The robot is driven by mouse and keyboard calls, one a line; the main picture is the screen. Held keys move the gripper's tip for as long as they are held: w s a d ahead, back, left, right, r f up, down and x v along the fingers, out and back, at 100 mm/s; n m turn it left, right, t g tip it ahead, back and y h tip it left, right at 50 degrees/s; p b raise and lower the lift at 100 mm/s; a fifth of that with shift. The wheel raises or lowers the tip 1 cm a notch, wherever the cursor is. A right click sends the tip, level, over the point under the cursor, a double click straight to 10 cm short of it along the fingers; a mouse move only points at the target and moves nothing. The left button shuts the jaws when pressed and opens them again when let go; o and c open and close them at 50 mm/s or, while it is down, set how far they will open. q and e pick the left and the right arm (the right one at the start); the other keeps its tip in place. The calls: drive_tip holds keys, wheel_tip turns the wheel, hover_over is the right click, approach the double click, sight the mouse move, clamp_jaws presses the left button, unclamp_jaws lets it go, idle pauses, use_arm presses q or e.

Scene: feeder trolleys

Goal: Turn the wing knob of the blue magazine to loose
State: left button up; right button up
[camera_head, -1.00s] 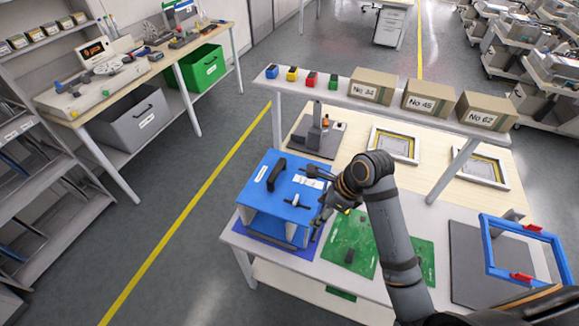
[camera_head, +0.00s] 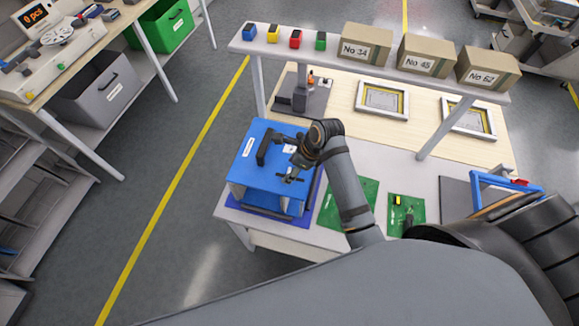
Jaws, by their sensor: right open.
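The blue magazine (camera_head: 250,172) stands on a dark blue mat (camera_head: 233,207) at the left end of the workbench. It has a black handle and a white label on its top. The wing knob is not distinguishable; the gripper and wrist cover that part. My left gripper is not in view.
Green boards (camera_head: 407,213) lie right of the magazine. A shelf above the bench carries coloured small bins and cardboard boxes (camera_head: 367,42). Framed trays (camera_head: 382,100) lie at the back. A blue frame (camera_head: 495,182) stands at the right.

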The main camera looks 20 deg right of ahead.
drive_tip(key=shift+a+f, duration=0.1)
drive_tip(key=shift+f, duration=0.35)
drive_tip(key=shift+s, duration=0.1)
drive_tip(key=shift+c, duration=0.2)
drive_tip(key=c, duration=1.1)
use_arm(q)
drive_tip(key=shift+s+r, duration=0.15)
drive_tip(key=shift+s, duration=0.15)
